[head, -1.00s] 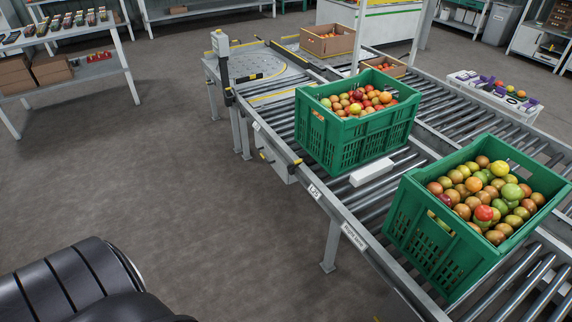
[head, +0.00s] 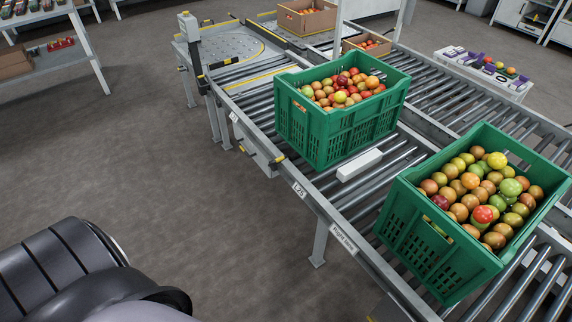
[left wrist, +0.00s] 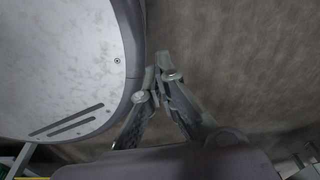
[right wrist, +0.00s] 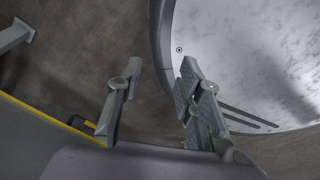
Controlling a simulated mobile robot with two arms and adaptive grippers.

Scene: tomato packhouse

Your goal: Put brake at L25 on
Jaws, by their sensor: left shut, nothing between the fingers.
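The label L25 (head: 299,189) is on the near side rail of the roller conveyor (head: 325,207). Just up the rail from it, a small lever with a yellow tip (head: 276,160) sticks out beside a grey box (head: 258,148) under the rail. A white bar (head: 360,165) lies on the rollers between two green crates; I cannot tell whether it belongs to the brake. My left gripper (left wrist: 160,72) is shut and empty over the floor in the left wrist view. My right gripper (right wrist: 160,68) is open and empty in the right wrist view. Neither gripper shows in the head view.
Green crates of tomatoes, the farther one (head: 330,140) and the nearer one (head: 425,240), stand on the rollers. A label "Right lane" (head: 343,238) is further down the rail. A grey post (head: 190,40) stands by the turntable (head: 225,60). The floor left of the conveyor is clear.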

